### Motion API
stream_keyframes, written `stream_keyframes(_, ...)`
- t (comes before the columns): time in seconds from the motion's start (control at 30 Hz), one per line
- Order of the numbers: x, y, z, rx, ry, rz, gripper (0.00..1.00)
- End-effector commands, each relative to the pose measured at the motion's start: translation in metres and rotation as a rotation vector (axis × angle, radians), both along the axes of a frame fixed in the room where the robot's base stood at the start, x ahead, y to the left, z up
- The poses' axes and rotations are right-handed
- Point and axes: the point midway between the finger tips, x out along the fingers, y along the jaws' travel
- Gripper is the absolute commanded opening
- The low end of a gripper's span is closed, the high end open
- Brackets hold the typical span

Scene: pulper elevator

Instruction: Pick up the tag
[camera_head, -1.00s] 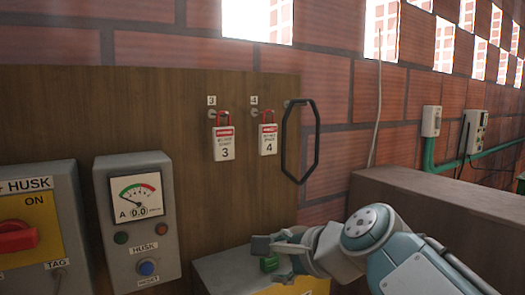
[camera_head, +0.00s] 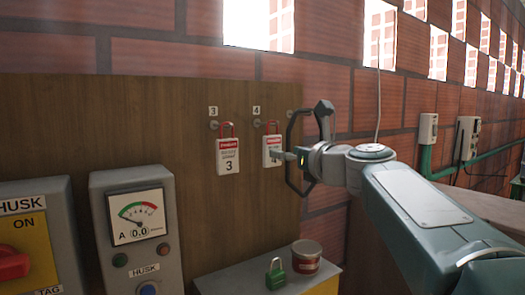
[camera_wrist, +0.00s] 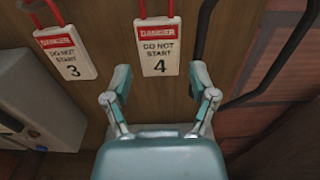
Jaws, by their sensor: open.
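Two white danger tags with red tops hang by red loops from hooks on the brown board. Tag 3 (camera_head: 228,157) hangs on the left and tag 4 (camera_head: 270,150) on the right, partly hidden by my gripper in the head view. In the wrist view, tag 4 (camera_wrist: 158,50) is ahead of the gap between the fingers, and tag 3 (camera_wrist: 67,54) is off to the left. My gripper (camera_wrist: 162,85) is open and empty, its fingertips just below and to either side of tag 4's lower part. It also shows in the head view (camera_head: 285,154).
A black angular loop (camera_head: 290,165) hangs right beside tag 4, by my gripper. Below, a green padlock (camera_head: 276,275) and a reddish can (camera_head: 306,257) stand on a box. The ammeter box (camera_head: 138,230) and HUSK switch (camera_head: 25,240) are at left.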

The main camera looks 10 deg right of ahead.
Motion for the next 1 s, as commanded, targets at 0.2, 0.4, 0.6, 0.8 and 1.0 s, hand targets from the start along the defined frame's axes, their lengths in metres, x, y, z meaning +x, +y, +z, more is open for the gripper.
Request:
stream_keyframes(0.2, 0.031, 0.012, 0.000, -0.001, 0.000, 0.002, 0.74)
stream_keyframes(0.4, 0.047, 0.018, 0.000, -0.001, 0.001, -0.001, 0.74)
stream_keyframes(0.6, 0.047, 0.018, 0.001, -0.001, 0.000, -0.001, 0.74)
stream_keyframes(0.8, 0.047, 0.018, 0.000, -0.001, 0.000, -0.001, 0.28)
stream_keyframes(1.0, 0.047, 0.018, 0.001, -0.001, 0.000, -0.001, 0.27)
